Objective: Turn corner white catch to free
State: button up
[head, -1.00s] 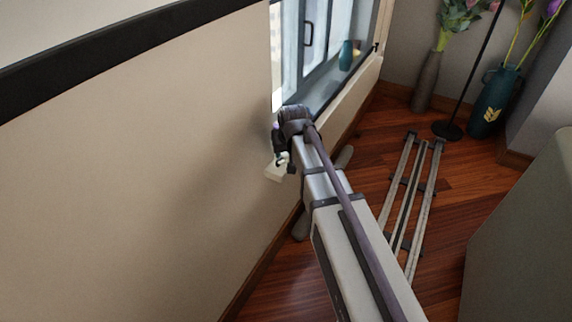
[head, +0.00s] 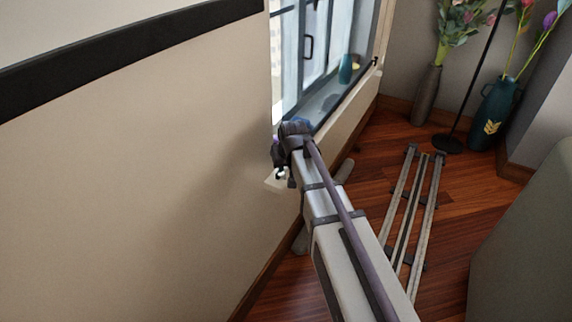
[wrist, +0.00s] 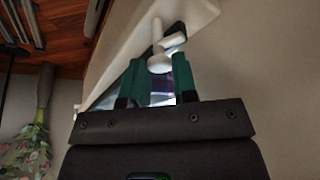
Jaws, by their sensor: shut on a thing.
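In the wrist view, the white catch (wrist: 160,62) shows a rounded knob and a small lever, set against a pale angled panel (wrist: 130,42). My gripper (wrist: 160,72) has green fingers on both sides of the knob and is shut on it. In the head view, my gripper (head: 281,170) is at the wall beside the lower window corner. A small pale piece (head: 275,182) shows just below it; I cannot tell there whether it is the catch or the panel. My wrist hides most of the contact in the head view.
A window (head: 320,60) with a sill lies beyond my gripper. Floor rails (head: 415,215) run on the wooden floor at right. A brown vase (head: 427,95) and a teal vase (head: 492,115) with flowers stand at the back. A grey-green block (head: 525,245) is at lower right.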

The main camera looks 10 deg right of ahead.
jog(key=n+y, duration=0.1)
jog(key=n, duration=0.3)
jog(key=shift+d+n+g+y, duration=0.15)
jog(key=shift+n+g+y, duration=0.15)
jog(key=shift+y, duration=0.1)
jog(key=o, duration=0.9)
jog(key=p+v, duration=1)
jog(key=shift+r, duration=0.4)
jog(key=shift+s+d, duration=0.1)
jog(key=shift+s, duration=0.05)
